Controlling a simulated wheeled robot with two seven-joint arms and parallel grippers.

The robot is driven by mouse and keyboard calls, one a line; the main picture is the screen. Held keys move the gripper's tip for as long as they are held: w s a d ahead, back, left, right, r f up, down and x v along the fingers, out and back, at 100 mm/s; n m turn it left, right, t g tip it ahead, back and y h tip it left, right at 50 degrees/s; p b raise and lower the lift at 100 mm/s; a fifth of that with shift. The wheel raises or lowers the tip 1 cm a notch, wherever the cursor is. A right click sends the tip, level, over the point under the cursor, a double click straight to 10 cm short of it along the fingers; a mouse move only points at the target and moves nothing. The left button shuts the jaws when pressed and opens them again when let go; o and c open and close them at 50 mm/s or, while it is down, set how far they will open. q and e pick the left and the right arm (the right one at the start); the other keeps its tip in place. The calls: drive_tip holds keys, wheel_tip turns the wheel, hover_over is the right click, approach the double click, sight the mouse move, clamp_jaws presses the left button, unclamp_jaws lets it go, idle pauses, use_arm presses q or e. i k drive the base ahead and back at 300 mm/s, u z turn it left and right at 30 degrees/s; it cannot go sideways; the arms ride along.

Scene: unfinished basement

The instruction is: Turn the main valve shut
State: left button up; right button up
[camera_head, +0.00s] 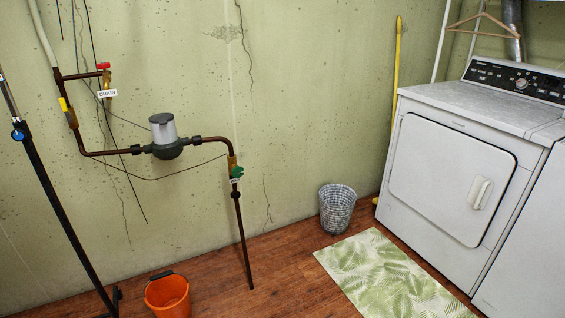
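A copper pipe (104,152) runs along the wall with several valves. A valve with a green handle (237,172) sits at the right end, where the pipe turns down to the floor; a small white tag (235,181) below it is too small to read. A yellow lever (64,104) is on the left vertical pipe and looks roughly in line with it. A red handle (103,66) sits above a tag reading DRAIN. A blue handle (17,134) is on a separate dark pipe at far left. I cannot tell which is the main valve. Neither gripper shows.
A grey water meter (165,140) sits mid-pipe. An orange bucket (168,296) stands on the floor below. A wire basket (337,208), leaf-patterned mat (385,272), yellow pole (397,70) and white dryer (455,165) are at right.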

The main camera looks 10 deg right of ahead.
sight(238, 171)
drive_tip(key=z, duration=0.1)
drive_tip(key=i, duration=0.95)
drive_tip(key=u, duration=0.9)
drive_tip(key=i, duration=0.45)
drive_tip(key=u, duration=0.35)
